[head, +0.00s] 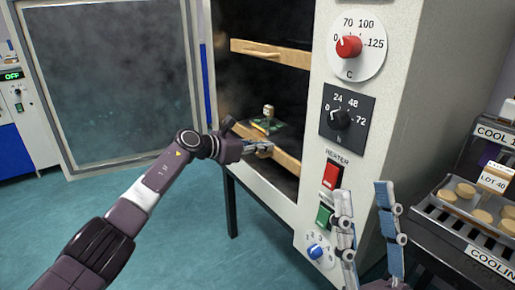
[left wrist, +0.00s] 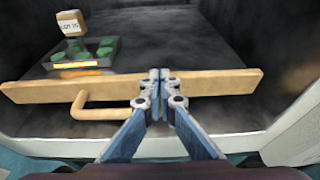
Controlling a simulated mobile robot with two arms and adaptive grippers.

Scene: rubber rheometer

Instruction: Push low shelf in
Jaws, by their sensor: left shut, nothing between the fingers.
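The low shelf has a wooden front bar (head: 288,161) inside the open oven cabinet. In the left wrist view its bar (left wrist: 225,83) spans the picture, with a wooden handle (left wrist: 88,108) left of my fingers. My left gripper (head: 268,147) is shut and empty at this bar. Its closed fingertips (left wrist: 158,76) overlap the bar right of the handle; I cannot tell if they touch it. A tray (left wrist: 88,63) with green pieces and a labelled block (left wrist: 71,23) is behind the bar. My right gripper (head: 365,190) is open and empty, in front of the control panel.
A higher shelf (head: 271,53) crosses the cabinet above. The glazed oven door (head: 122,80) stands open at the left. Knobs and a red heater switch (head: 333,172) are on the panel. A rack of round samples (head: 458,205) stands at the right.

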